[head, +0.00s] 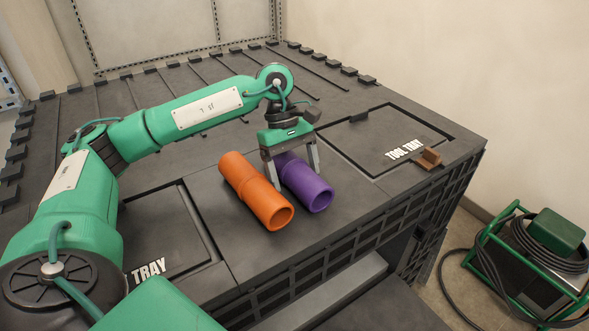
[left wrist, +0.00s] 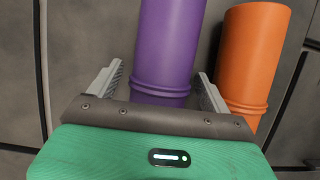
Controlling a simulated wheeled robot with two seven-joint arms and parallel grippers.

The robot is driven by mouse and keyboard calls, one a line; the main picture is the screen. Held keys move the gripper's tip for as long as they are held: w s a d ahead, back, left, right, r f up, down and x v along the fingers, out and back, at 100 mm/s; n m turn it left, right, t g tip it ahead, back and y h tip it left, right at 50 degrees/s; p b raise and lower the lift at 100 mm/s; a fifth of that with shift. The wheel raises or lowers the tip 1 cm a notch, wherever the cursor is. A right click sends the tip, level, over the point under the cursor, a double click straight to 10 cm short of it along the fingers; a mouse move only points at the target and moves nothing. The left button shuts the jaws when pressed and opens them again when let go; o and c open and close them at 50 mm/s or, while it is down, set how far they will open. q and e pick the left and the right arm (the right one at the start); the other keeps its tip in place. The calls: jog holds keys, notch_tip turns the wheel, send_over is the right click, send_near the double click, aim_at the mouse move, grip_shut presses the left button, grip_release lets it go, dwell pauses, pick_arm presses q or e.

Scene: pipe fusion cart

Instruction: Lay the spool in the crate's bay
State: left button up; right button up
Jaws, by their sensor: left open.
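A purple tube (head: 308,188) and an orange tube (head: 257,192) lie side by side on the dark cart top; either may be the spool, I cannot tell which. My left gripper (head: 297,179) is open above the purple tube, with one finger on each side of it. In the left wrist view the purple tube (left wrist: 168,50) with its raised ring runs between the two open fingers (left wrist: 158,85). The orange tube (left wrist: 250,60) lies just outside the right finger. No crate is clearly recognisable. My right gripper is not in view.
The cart top (head: 190,85) is ribbed at the back. A recessed tool tray panel (head: 375,135) with a brown block (head: 429,159) lies to the right. Another tray panel (head: 160,235) lies left. A green-framed machine (head: 540,255) with hoses stands on the floor.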

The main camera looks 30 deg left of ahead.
pick_arm(q)
jog(key=c, duration=1.3)
jog(key=shift+r, duration=0.1)
jog(key=shift+r, duration=0.65)
notch_tip(320, 180, up, 11)
jog(key=b, duration=0.3)
notch_tip(320, 180, up, 8)
jog(key=p, duration=0.1)
send_over(295, 161)
jog(key=shift+s+f, duration=0.1)
jog(key=shift+f, duration=0.1)
